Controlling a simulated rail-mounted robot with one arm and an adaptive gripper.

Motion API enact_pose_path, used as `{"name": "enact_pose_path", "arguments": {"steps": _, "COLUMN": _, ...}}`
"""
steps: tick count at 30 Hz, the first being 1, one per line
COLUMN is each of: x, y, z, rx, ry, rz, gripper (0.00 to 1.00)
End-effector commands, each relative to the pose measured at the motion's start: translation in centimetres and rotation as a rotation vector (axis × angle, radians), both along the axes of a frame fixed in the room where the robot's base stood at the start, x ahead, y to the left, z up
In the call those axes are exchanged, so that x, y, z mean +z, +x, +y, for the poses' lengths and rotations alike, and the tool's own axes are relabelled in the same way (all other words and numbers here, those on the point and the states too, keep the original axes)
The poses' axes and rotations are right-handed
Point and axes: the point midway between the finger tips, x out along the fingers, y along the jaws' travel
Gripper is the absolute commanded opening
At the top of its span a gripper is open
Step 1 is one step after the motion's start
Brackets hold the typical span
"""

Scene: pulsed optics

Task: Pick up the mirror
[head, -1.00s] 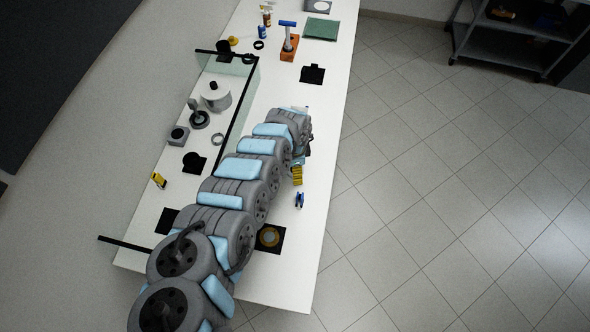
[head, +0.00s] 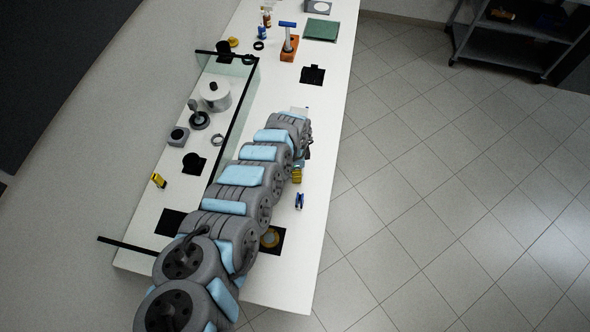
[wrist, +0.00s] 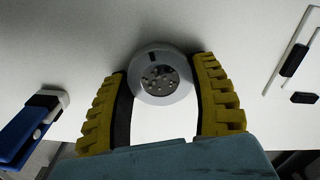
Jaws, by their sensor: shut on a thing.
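The mirror (wrist: 160,72), a round silver piece with a pale rim and a darker face with small pits, sits between the fingertips in the wrist view. My gripper (wrist: 160,95) has its two yellow ribbed fingers on either side of it and is shut on it. In the head view my gripper (head: 297,175) is over the right side of the white table, low near its surface. The mirror is hidden by my arm there. I cannot tell whether it is clear of the table.
A blue and black tool (wrist: 35,125) lies left of the fingers; the head view also shows it (head: 299,201). A black square with a yellowish ring (head: 270,239) is nearby. A glass screen (head: 233,125) with a black edge divides the table. An orange block (head: 289,50) stands farther back.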

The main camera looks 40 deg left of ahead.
Motion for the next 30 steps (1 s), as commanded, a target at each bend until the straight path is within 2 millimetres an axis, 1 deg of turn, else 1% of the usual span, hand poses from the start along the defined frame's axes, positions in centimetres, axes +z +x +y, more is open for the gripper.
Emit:
{"name": "enact_pose_path", "arguments": {"steps": 5, "x": 0.5, "y": 0.1, "z": 0.0, "rx": -0.001, "ry": 0.000, "rz": -0.002, "gripper": 0.26}}
{"name": "enact_pose_path", "arguments": {"steps": 9, "x": 1.8, "y": 0.3, "z": 0.1, "rx": 0.000, "ry": 0.001, "rz": -0.006, "gripper": 0.26}}
{"name": "enact_pose_path", "arguments": {"steps": 15, "x": 3.8, "y": -0.2, "z": -0.1, "rx": -0.002, "ry": 0.001, "rz": -0.002, "gripper": 0.26}}
{"name": "enact_pose_path", "arguments": {"steps": 19, "x": 4.8, "y": -0.9, "z": -0.5, "rx": -0.002, "ry": 0.000, "rz": -0.003, "gripper": 0.26}}
{"name": "enact_pose_path", "arguments": {"steps": 22, "x": 5.4, "y": -1.8, "z": -0.7, "rx": -0.002, "ry": 0.003, "rz": 0.005, "gripper": 0.26}}
{"name": "enact_pose_path", "arguments": {"steps": 25, "x": 6.4, "y": -2.0, "z": -1.3, "rx": -0.004, "ry": 0.001, "rz": -0.001, "gripper": 0.26}}
{"name": "enact_pose_path", "arguments": {"steps": 29, "x": 7.3, "y": -3.1, "z": -1.5, "rx": 0.000, "ry": 0.005, "rz": 0.004, "gripper": 0.26}}
{"name": "enact_pose_path", "arguments": {"steps": 30, "x": 7.9, "y": -3.2, "z": -1.7, "rx": -0.002, "ry": 0.004, "rz": 0.001, "gripper": 0.26}}
